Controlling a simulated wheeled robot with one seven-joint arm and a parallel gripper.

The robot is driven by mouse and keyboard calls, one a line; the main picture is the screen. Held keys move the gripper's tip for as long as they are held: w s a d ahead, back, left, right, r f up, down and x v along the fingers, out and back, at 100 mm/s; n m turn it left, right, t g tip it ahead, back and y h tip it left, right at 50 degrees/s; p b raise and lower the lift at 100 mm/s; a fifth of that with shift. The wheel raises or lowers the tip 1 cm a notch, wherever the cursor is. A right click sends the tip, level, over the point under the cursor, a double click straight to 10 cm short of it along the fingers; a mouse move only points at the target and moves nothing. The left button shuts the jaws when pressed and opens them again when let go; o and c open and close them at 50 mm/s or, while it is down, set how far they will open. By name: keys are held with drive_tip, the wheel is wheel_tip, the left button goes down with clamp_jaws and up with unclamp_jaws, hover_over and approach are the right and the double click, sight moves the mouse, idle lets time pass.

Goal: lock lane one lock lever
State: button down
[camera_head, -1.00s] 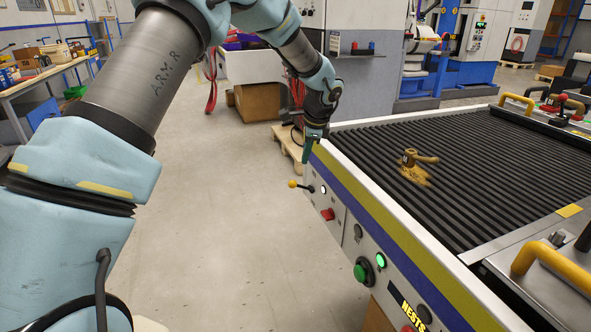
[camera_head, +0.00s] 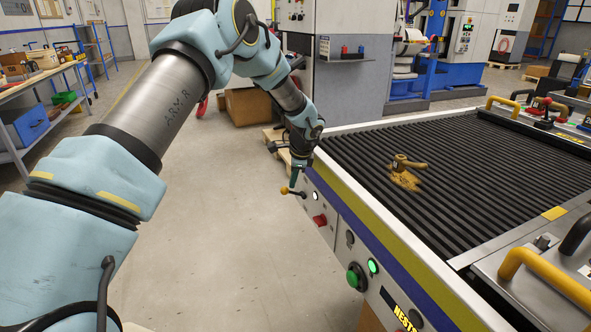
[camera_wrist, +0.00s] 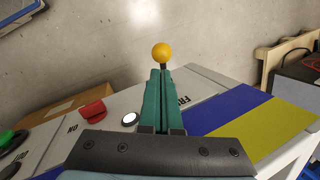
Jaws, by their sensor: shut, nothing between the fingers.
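A lever with a yellow ball knob (camera_head: 284,190) sticks out from the side panel of the conveyor table. The same yellow knob (camera_wrist: 161,54) shows in the wrist view just beyond my fingertips. My gripper (camera_head: 294,184) is at this lever, with its green fingers pointing down. In the wrist view my gripper (camera_wrist: 160,75) has its fingers together and empty. The fingers hide most of the lever's rod, and I cannot tell whether they touch it. No lane label is readable at the lever.
The panel also has a red switch (camera_head: 320,220), a green button (camera_head: 356,277) and a lit green lamp (camera_head: 373,266). A brass-coloured fitting (camera_head: 406,163) lies on the black rollers. A red-knobbed clamp (camera_head: 545,112) stands far right. Open floor (camera_head: 230,240) lies left of the table.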

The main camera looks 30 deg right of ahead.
sight(286, 194)
drive_tip(key=shift+w+f, duration=0.25)
drive_tip(key=shift+f, duration=0.45)
drive_tip(key=shift+a+f+h+b, duration=0.2)
drive_tip(key=shift+h+b, duration=0.1)
drive_tip(key=shift+a, duration=0.15)
drive_tip(key=f+h+b, duration=0.1)
drive_tip(key=a+f+h+b, duration=0.1)
drive_tip(key=b, duration=0.1)
drive_tip(key=shift+w+a+n+h, duration=0.15)
drive_tip(key=shift+a+n+h, duration=0.15)
drive_tip(key=f+h+b, duration=0.1)
drive_tip(key=h, duration=0.1)
drive_tip(key=a+f+n+h+b, duration=0.1)
drive_tip(key=f+h+b, duration=0.3)
drive_tip(key=h, duration=0.1)
drive_tip(key=shift+w+a+f+g, duration=0.1)
drive_tip(key=shift+a+g, duration=0.3)
drive_tip(key=shift+f+b, duration=0.2)
drive_tip(key=shift+b, duration=0.1)
